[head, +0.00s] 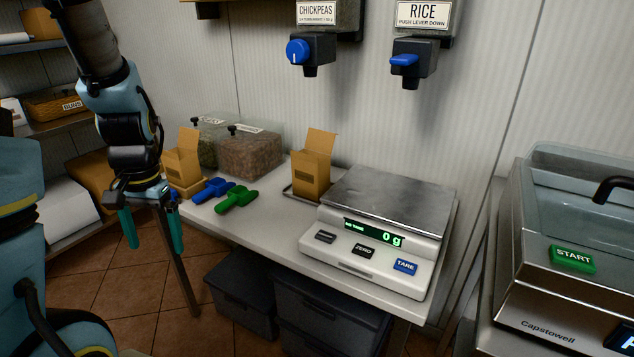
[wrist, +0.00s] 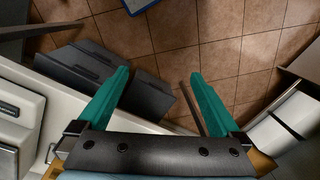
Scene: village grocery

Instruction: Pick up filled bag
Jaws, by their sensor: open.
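One open brown paper bag (head: 310,176) stands upright on a small dark tray behind the scale's left side, below the chickpeas dispenser. A second open brown bag (head: 182,168) stands at the table's left end, partly hidden by my arm. I cannot see what is inside either bag. My gripper (head: 154,246) hangs open and empty, pointing down beyond the table's left end, in front of and below the second bag. No bag is clearly visible there.
The scale (head: 385,215) reads 0 g with an empty pan. Blue (head: 214,188) and green (head: 237,200) scoops lie on the white table (head: 262,222). Clear bins (head: 250,152) stand behind. Dark crates (head: 325,308) sit underneath. A START-button machine (head: 570,240) is at right.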

